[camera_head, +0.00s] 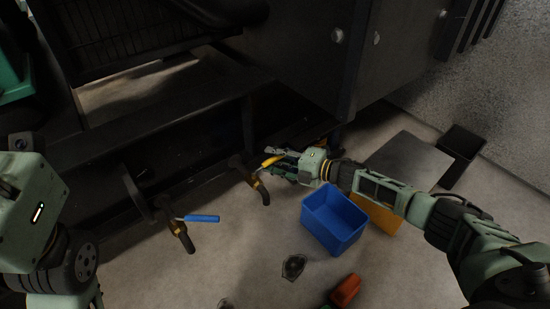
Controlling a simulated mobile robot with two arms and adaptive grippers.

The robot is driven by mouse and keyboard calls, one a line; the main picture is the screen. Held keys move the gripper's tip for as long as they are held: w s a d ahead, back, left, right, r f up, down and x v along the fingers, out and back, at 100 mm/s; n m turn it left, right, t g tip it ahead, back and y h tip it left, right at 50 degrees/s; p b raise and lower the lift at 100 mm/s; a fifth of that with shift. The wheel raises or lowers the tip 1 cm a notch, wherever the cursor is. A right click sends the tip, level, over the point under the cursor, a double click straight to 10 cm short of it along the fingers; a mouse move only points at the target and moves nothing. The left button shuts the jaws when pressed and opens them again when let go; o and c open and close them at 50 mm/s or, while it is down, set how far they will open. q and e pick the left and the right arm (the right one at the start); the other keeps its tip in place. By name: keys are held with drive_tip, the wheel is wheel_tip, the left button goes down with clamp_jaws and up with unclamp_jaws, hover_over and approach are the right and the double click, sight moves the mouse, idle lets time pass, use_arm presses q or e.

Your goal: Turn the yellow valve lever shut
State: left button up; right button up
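The yellow valve lever (271,161) sits on a brass valve (258,184) with a pipe end bent downward, at the lower edge of the dark machine frame. My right gripper (273,163) reaches in from the right and is at the lever. Its fingers look spread, with the lever's yellow end between or just in front of them. Whether they touch it is too small to tell. Part of my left arm shows at the left edge; its gripper is not in view.
A second valve with a blue lever (202,218) stands to the left. A blue bin (334,218) stands on the floor below my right arm, beside an orange box (377,213). A red object (345,290) and a dark part (293,267) lie nearer. The floor between the valves and these is clear.

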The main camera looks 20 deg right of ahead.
drive_tip(key=v, duration=1.2)
